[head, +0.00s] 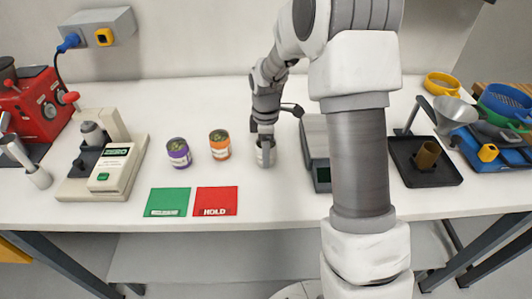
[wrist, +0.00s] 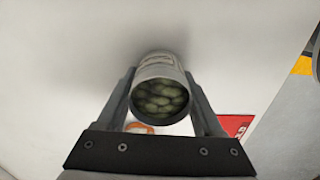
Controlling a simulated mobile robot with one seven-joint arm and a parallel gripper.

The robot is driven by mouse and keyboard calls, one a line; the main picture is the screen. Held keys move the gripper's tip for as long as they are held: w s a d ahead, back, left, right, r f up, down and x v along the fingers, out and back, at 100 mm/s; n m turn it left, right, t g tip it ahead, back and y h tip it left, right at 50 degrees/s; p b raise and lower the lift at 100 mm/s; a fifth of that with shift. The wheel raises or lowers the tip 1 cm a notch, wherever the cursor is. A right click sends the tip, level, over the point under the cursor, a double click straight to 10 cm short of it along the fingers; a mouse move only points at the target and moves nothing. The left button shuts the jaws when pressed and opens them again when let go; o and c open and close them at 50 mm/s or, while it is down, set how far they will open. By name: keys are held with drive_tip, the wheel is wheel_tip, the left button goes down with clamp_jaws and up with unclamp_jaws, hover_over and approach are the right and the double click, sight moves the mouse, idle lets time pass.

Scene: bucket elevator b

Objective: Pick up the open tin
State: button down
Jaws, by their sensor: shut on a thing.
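The open tin (head: 265,155) is a small grey can on the white table, left of the grey box-shaped device. In the wrist view the open tin (wrist: 158,72) shows its open mouth toward the camera, with green rounded pieces inside. My gripper (head: 263,143) has one finger on each side of the tin; in the wrist view, my gripper (wrist: 160,95) is shut on it. I cannot tell whether the tin's base touches the table.
A purple-labelled tin (head: 178,152) and an orange-labelled tin (head: 220,144) stand to the left. A green card (head: 167,202) and a red HOLD card (head: 215,201) lie in front. The grey device (head: 315,150) stands close on the right. A black tray (head: 425,165) is farther right.

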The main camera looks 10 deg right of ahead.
drive_tip(key=shift+r, duration=0.1)
drive_tip(key=shift+r, duration=0.45)
drive_tip(key=r, duration=0.3)
drive_tip(key=shift+s+d+r, duration=0.2)
drive_tip(key=shift+d+r, duration=0.1)
drive_tip(key=s+d+r+p, duration=0.1)
drive_tip(key=s+d+r, duration=0.5)
drive_tip(key=s+d, duration=0.15)
drive_tip(key=a+f+m, duration=0.1)
drive_tip(key=a+m, duration=0.1)
drive_tip(key=m, duration=0.2)
drive_tip(key=w+a+f+m+p, duration=0.1)
drive_tip(key=a+f+m, duration=0.1)
drive_tip(key=m, duration=0.3)
drive_tip(key=a+f+m, duration=0.2)
drive_tip(key=a+m, duration=0.1)
drive_tip(key=m, duration=0.2)
drive_tip(key=shift+w+a, duration=0.25)
drive_tip(key=shift+w, duration=0.1)
drive_tip(key=shift+a+f+m, duration=0.15)
drive_tip(key=shift+a+m, duration=0.05)
drive_tip(key=shift+m, duration=0.3)
drive_tip(key=shift+s, duration=0.15)
